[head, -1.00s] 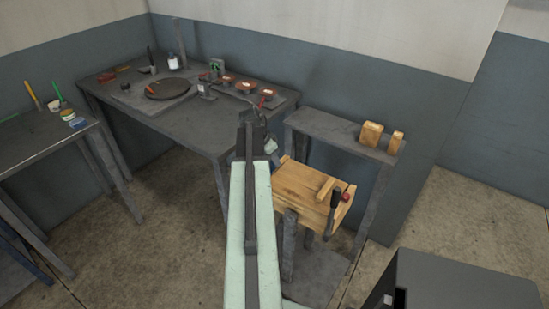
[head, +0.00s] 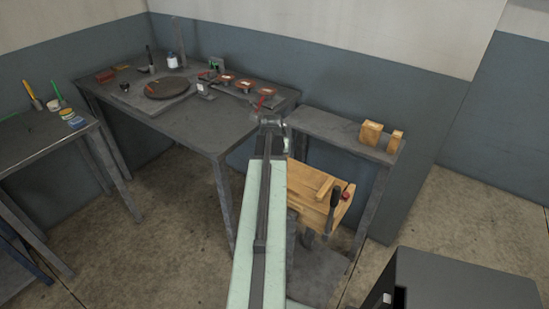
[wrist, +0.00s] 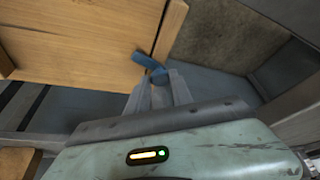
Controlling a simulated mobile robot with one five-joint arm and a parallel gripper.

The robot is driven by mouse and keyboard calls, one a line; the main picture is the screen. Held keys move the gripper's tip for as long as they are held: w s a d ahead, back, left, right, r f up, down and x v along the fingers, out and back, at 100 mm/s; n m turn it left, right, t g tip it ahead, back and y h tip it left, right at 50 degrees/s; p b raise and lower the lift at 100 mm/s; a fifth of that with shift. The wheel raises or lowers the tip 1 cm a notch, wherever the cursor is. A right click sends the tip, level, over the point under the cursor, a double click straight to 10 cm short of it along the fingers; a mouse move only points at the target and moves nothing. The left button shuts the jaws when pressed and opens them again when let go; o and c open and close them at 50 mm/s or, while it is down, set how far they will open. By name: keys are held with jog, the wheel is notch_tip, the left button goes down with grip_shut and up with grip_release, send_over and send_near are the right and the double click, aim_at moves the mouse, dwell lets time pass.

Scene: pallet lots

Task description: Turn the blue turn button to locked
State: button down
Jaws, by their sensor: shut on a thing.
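The blue turn button (wrist: 150,63) is in the wrist view, at the right edge of a wooden panel (wrist: 75,45). It slants down to the right in that view. My gripper (wrist: 160,82) is shut on the lower right end of the button, and the fingertips hide part of it. I cannot tell from the view whether it stands at locked. In the head view my arm hides the button, and my gripper is not clear there.
A grey shelf (head: 325,128) bears two wooden blocks (head: 371,133). A grey table (head: 190,135) with tools is at left. A dark box (head: 465,285) stands front right.

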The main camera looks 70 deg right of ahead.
jog(key=n, duration=0.2)
jog(key=n+t+y, duration=0.1)
jog(key=n, duration=0.1)
jog(key=shift+s+d, duration=0.1)
jog(key=shift+s, duration=0.25)
jog(key=shift+d+n+t+y, duration=0.15)
jog(key=shift+n+t+y, duration=0.25)
jog(key=shift+n, duration=1.2)
jog(key=c, duration=1.1)
grip_release()
jog(key=shift+c, duration=0.2)
jog(key=shift+r, duration=0.15)
